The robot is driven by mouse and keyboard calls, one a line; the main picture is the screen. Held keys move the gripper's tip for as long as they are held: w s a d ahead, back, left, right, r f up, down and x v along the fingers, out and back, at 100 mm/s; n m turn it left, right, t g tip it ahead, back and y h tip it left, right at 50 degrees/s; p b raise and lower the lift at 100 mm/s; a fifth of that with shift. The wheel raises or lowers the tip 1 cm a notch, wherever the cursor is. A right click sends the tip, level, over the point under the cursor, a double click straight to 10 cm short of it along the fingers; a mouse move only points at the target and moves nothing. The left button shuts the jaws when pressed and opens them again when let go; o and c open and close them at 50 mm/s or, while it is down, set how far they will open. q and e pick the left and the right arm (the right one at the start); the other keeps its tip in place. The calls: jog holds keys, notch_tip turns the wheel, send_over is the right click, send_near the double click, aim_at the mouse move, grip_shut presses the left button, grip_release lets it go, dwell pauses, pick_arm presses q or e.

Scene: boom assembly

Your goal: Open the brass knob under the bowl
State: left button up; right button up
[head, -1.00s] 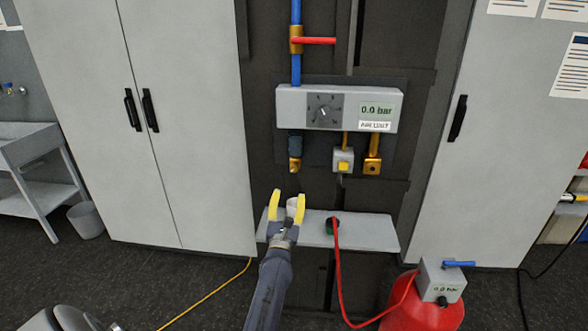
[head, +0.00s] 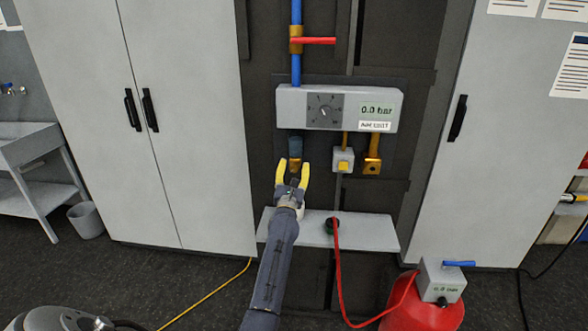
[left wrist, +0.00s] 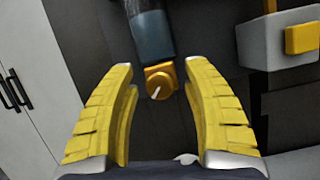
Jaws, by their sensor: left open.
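The bowl (head: 294,147), a dark blue-grey cylinder, hangs under the left end of the grey panel unit (head: 290,108). The brass knob (head: 295,165) sits at its lower end. In the left wrist view the knob (left wrist: 161,80) has a pale line on its face, and the bowl (left wrist: 151,36) is above it. My left gripper (head: 293,168) is open, with yellow fingers just below and around the knob in the head view. In the left wrist view the knob shows between and beyond the fingertips, with gaps on both sides. My right gripper is not in view.
A grey box with a yellow button (head: 343,160) and a brass fitting (head: 372,166) hang right of the bowl. A grey shelf (head: 375,236) lies below, with a red hose (head: 340,275) running to a red tank (head: 425,315). Grey cabinets stand either side.

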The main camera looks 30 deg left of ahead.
pick_arm(q)
jog(key=shift+c, duration=0.2)
grip_shut()
dwell(0.3)
jog(key=shift+r, duration=0.1)
